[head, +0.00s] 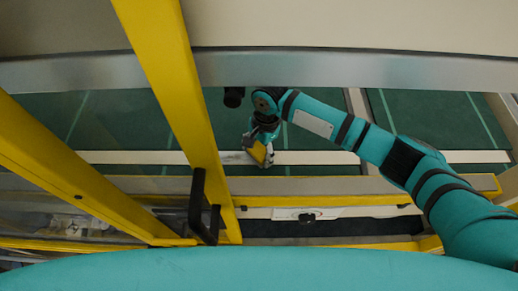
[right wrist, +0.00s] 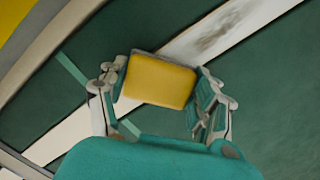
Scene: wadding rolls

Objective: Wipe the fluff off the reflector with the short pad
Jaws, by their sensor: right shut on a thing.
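The short pad (head: 258,152) is a small yellow block; in the right wrist view the pad (right wrist: 158,80) shows its broad yellow face. My right gripper (head: 263,143) is shut on it, with fingers on both sides of it in the right wrist view (right wrist: 160,85). The reflector (head: 400,157) is a long pale strip across the green floor; it also shows in the right wrist view (right wrist: 180,45). Grey fluff (right wrist: 217,36) lies on the strip beyond the pad. The pad is over or at the strip; I cannot tell whether they touch. My left gripper is not in view.
A yellow post (head: 178,80) with a black handle (head: 197,205) stands close left of my right gripper. A metal beam (head: 350,66) crosses behind. A yellow-edged rail (head: 350,198) runs in front of the strip. The green surface (head: 120,118) around the strip is clear.

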